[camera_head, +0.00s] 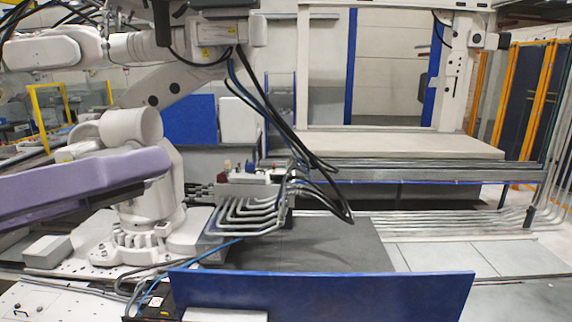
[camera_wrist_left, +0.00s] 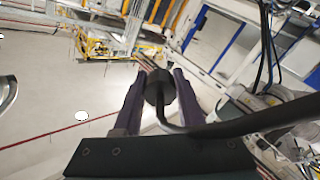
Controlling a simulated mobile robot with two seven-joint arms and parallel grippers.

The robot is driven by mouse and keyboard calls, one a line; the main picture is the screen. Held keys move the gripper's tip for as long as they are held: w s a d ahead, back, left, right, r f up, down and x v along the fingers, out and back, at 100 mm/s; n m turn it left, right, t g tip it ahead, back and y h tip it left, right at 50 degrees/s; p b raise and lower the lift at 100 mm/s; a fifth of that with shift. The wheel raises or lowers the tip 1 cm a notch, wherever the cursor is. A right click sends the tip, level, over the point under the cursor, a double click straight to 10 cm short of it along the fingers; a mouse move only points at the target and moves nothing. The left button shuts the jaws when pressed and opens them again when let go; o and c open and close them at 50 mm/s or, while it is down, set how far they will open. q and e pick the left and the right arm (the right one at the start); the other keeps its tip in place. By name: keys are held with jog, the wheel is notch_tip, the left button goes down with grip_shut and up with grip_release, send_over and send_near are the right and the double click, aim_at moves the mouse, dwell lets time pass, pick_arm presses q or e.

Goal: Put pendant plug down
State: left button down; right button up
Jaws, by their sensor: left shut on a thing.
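In the left wrist view, the pendant plug (camera_wrist_left: 160,90) is a black, faceted block. A thick black cable or stem bends away from it to the right. My left gripper (camera_wrist_left: 159,74) has two purple fingers, one on each side of the plug, and is shut on it. The space behind the fingers shows pale floor far below. In the head view a purple part of my left arm (camera_head: 85,183) reaches in from the left edge; the plug cannot be made out there. My right gripper is in neither view.
A white industrial robot arm (camera_head: 150,130) stands on a plate at the left, with dark hoses (camera_head: 270,110) hanging from it. A blue panel (camera_head: 330,294) stands at the front. Pipes (camera_head: 245,215) and a dark flat surface (camera_head: 325,245) lie in the middle. A pale bench (camera_head: 390,146) is behind.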

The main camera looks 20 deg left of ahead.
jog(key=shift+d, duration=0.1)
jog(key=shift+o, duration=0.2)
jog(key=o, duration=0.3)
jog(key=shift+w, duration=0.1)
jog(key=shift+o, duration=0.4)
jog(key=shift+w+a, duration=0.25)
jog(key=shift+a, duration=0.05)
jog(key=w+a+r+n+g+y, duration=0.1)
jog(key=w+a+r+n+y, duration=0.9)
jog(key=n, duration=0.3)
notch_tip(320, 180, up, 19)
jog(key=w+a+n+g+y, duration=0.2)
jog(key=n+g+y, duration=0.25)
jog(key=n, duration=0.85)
pick_arm(q)
jog(key=d+r+m+g+h, duration=0.5)
jog(key=d+m+g+h, duration=0.2)
jog(key=d+g, duration=0.2)
jog(key=shift+d+m+h, duration=0.4)
jog(key=shift+d, duration=0.7)
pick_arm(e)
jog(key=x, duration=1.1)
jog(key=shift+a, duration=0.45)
